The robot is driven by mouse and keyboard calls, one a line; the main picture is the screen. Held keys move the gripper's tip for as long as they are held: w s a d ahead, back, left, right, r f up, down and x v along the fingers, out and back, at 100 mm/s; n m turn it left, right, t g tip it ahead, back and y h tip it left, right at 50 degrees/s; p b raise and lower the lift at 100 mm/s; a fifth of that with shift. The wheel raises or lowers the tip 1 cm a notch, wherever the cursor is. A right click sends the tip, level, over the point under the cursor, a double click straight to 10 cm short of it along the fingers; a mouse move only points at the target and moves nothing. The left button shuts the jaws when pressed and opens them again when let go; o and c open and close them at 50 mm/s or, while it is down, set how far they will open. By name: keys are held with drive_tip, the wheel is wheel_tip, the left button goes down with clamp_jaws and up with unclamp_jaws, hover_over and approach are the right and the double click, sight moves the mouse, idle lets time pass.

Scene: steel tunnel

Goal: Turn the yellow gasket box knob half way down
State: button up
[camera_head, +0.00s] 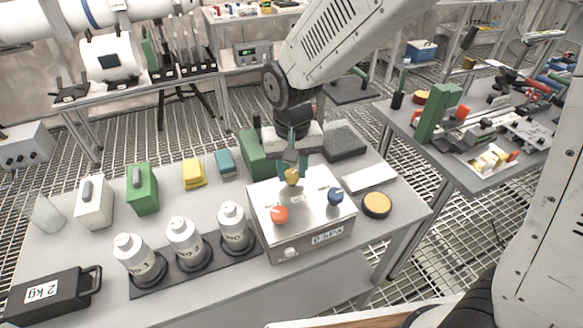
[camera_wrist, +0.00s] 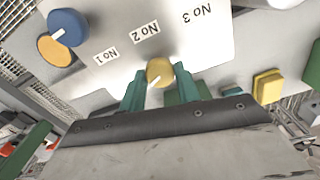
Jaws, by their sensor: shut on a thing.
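The silver-white box (camera_head: 319,221) stands near the right end of the front table. Its top carries a red-orange knob (camera_head: 279,214), a yellow knob (camera_head: 291,175) and a blue knob (camera_head: 335,195). The blue knob (camera_wrist: 67,26) is near "No 1". My gripper (camera_head: 292,168) comes down from above with its teal fingers on either side of the yellow knob, shut on it. The fingers also show in the wrist view (camera_wrist: 159,84) and partly hide the box top.
White bottles (camera_head: 186,240) stand on a dark tray left of the box. A round orange-topped container (camera_head: 377,204) lies at its right, a grey block (camera_head: 344,141) behind. Green, white and yellow items line the table's left part. A cluttered table (camera_head: 480,150) stands at the right.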

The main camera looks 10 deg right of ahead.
sight(292, 173)
drive_tip(key=shift+w+m, duration=0.1)
drive_tip(key=shift+m, duration=2.1)
drive_tip(key=o, duration=1)
drive_tip(key=shift+r, duration=0.1)
wheel_tip(292, 173, up, 8)
drive_tip(key=shift+f, duration=0.15)
